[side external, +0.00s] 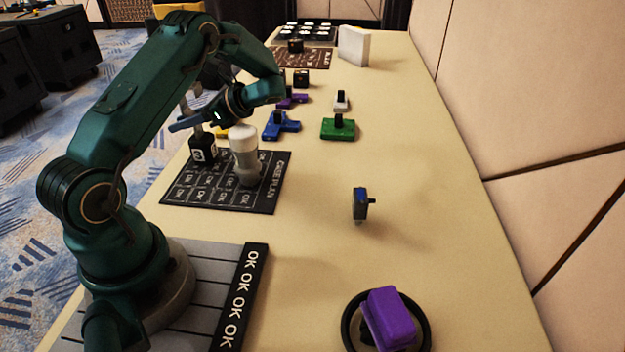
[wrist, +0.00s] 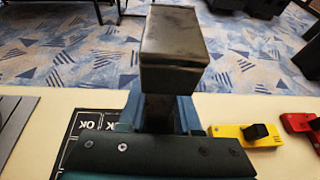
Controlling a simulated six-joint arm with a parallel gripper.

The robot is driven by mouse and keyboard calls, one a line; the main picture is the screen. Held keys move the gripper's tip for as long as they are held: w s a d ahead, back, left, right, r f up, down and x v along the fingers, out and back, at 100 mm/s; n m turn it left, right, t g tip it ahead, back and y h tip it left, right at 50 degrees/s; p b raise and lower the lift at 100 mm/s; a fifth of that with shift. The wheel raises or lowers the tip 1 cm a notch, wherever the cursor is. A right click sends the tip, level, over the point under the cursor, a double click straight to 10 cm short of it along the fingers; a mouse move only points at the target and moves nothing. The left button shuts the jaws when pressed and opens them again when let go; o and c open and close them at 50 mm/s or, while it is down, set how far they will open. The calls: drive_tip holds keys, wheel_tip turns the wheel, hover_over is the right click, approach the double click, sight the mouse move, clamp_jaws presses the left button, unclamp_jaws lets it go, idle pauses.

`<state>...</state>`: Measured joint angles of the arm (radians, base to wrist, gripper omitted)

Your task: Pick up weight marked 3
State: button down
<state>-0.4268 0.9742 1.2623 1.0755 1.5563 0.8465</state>
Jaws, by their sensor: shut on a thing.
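A black weight (side external: 203,149) with a small white label hangs at my gripper (side external: 196,126), above the back left part of the dark case plan board (side external: 262,198). I cannot read the mark on the label for sure. My gripper is shut on its grip. In the wrist view the dark block (wrist: 172,62) fills the space in front of my gripper (wrist: 160,112), with no mark showing on the sides in sight. I cannot tell from the side view how far its bottom is from the board.
A pale cylindrical piece (side external: 244,153) stands on the board close to the weight. Blue (side external: 281,126) and green (side external: 338,128) blocks with black knobs lie behind. A purple block (side external: 389,318) sits on a round black base at the front.

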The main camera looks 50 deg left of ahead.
drive_tip(key=shift+r, duration=0.1)
idle(0.7)
drive_tip(key=shift+r, duration=0.55)
drive_tip(key=s+r, duration=1)
drive_tip(key=s, duration=0.1)
drive_tip(key=shift+s+a, duration=0.3)
drive_tip(key=shift+a, duration=0.1)
drive_tip(key=shift+f, duration=0.1)
